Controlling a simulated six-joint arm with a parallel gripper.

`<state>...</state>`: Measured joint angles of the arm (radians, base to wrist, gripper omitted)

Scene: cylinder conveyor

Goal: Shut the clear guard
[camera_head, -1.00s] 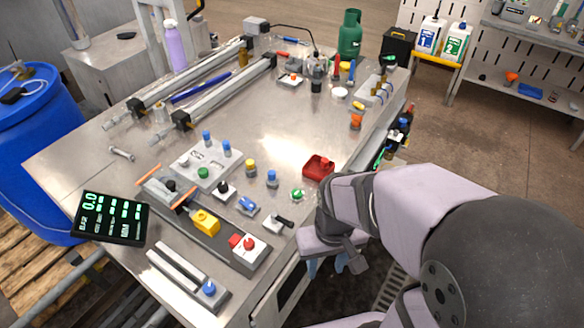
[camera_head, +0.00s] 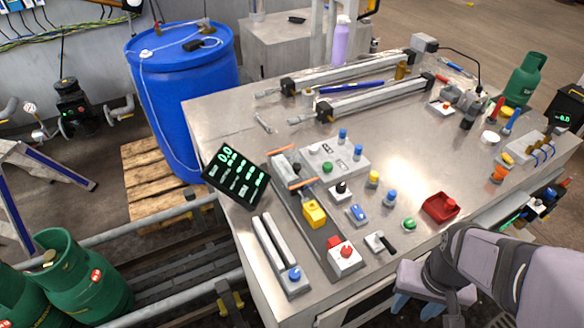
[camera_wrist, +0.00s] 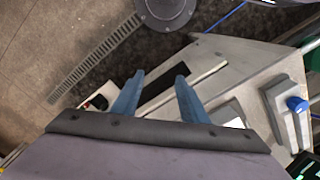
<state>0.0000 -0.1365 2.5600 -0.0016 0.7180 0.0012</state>
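No clear guard stands out for certain in either view. Two thin orange strips (camera_head: 302,183) cross the far end of a short dark conveyor (camera_head: 305,222), and any transparent panel there is too faint to tell. A yellow block (camera_head: 315,213) sits on the conveyor. A box with a red button (camera_head: 344,255) is at its near end. My gripper (camera_head: 420,302) hangs beside the bench's near right edge, apart from the conveyor. In the wrist view its two blue fingers (camera_wrist: 160,78) are spread, with nothing between them.
The metal bench (camera_head: 230,115) also carries a tilted display (camera_head: 235,176), a black-handled lever (camera_head: 380,242), a red tray (camera_head: 440,207), several coloured knobs and a slotted block with a blue knob (camera_head: 292,273). A blue drum (camera_head: 185,95) stands left.

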